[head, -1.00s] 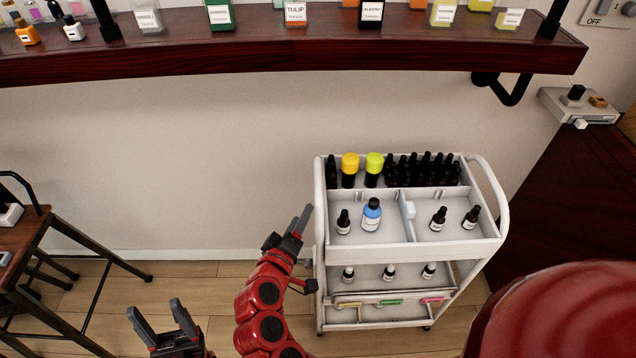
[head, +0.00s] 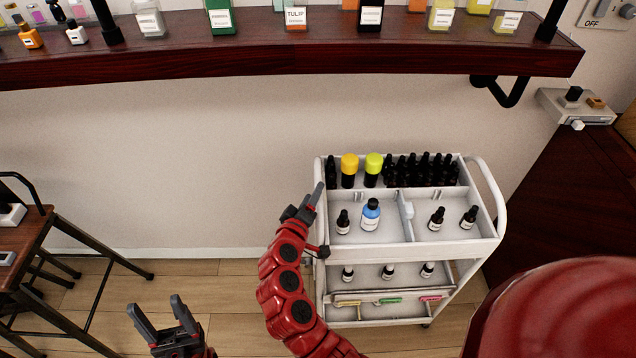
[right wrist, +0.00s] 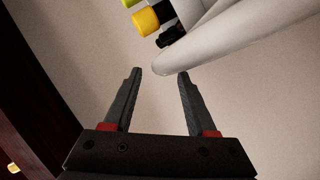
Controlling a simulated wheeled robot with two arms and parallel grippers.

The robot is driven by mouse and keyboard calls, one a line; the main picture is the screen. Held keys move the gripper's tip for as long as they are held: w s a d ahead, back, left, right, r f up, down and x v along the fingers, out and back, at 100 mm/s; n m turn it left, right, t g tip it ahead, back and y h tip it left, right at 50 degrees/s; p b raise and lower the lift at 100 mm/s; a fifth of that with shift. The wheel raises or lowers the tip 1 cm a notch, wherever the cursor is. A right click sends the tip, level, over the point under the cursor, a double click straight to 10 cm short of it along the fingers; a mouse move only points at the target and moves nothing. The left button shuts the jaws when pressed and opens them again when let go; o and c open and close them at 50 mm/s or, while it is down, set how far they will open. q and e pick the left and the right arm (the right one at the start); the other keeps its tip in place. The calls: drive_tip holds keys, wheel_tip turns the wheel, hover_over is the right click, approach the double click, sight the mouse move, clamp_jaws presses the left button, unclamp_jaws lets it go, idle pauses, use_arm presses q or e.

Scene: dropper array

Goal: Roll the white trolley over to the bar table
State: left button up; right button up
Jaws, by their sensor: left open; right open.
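The white trolley (head: 405,241) stands upright against the pale wall, right of centre in the head view, with bottles on its tiers. My right gripper (head: 314,200) is open at the trolley's left end, by the upright end handle. In the right wrist view the white handle tube (right wrist: 205,48) lies just beyond the open, empty fingertips (right wrist: 160,72); contact cannot be told. My left gripper (head: 156,306) is open and empty, low over the floor left of the trolley. A wooden table (head: 26,246) with black legs is at the left edge; whether it is the bar table is unclear.
A dark wooden shelf (head: 290,58) with labelled bottles runs along the wall above. A dark wooden cabinet (head: 560,190) is close on the trolley's right. The plank floor (head: 235,297) between the left table and the trolley is clear apart from my arms.

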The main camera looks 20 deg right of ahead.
drive_tip(key=shift+p+x, duration=0.4)
drive_tip(key=shift+x, duration=2.15)
clamp_jaws()
